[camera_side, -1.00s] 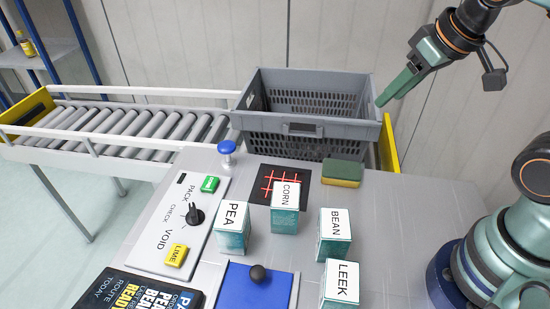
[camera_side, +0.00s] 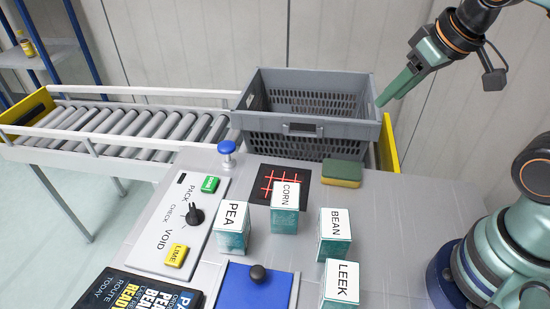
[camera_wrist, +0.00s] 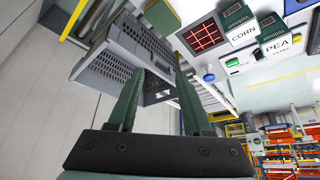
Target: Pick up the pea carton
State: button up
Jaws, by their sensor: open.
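The pea carton (camera_side: 233,228) is a teal box with a white top lettered PEA. It stands upright on the grey table, left of the corn carton (camera_side: 285,208), and it also shows near the top right of the wrist view (camera_wrist: 278,45). The bean carton (camera_side: 334,235) and leek carton (camera_side: 340,285) stand to the right and nearer the front. My gripper (camera_side: 383,101) is high at the upper right, beside the crate's right end and well away from the cartons. In the wrist view its two green fingers (camera_wrist: 160,85) are apart with nothing between them.
A grey crate (camera_side: 302,128) stands behind the table by a roller conveyor (camera_side: 130,128). A green-yellow sponge (camera_side: 342,173), a blue knob (camera_side: 227,148), a switch panel (camera_side: 183,222) and a blue plate with a black knob (camera_side: 240,285) surround the cartons.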

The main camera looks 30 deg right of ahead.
jog(key=shift+o, duration=0.3)
jog(key=o, duration=0.7)
jog(key=shift+o, duration=0.2)
jog(key=n+g, duration=0.6)
jog(key=n, duration=0.4)
send_over(236, 214)
notch_tip(236, 214, down, 12)
jog(key=shift+d+r, duration=0.1)
notch_tip(236, 214, down, 7)
jog(key=shift+w+a+f, duration=0.1)
jog(key=shift+a+f, duration=0.1)
jog(key=shift+f, duration=0.65)
jog(key=shift+w+a+f, duration=0.1)
jog(key=shift+a+f, duration=0.05)
jog(key=shift+f, duration=0.75)
jog(key=shift+w+a+f, duration=0.1)
jog(key=shift+a+f, duration=0.1)
jog(key=shift+f, duration=0.65)
